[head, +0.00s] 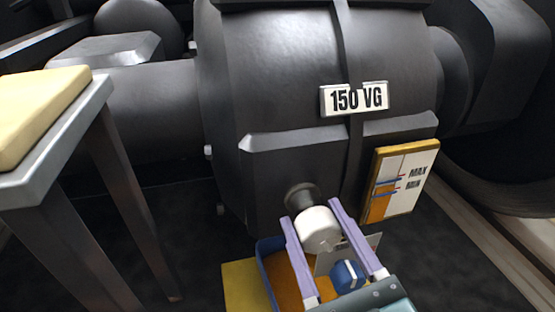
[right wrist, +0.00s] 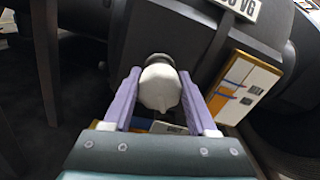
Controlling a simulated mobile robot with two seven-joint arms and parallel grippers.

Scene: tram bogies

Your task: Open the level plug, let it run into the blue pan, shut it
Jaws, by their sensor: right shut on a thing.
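The level plug (head: 318,231) is a white rounded knob at the dark round boss (head: 301,196) low on the gearbox (head: 285,100). It also shows in the right wrist view (right wrist: 159,88). My right gripper (head: 311,211) has its two lilac fingers on either side of the plug and is shut on it. I cannot tell whether the plug is seated or loose. The blue pan (head: 264,256) is below the plug, its inside orange-brown, partly hidden by my right gripper. My left gripper is not in view.
A gauge board (head: 405,181) marked MAX and MIN stands right of the plug. A "150 VG" sign (head: 354,98) is on the gearbox. A grey table (head: 62,145) with a yellow item (head: 40,110) stands left. A blue knob-like thing (head: 347,275) is near my fingers.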

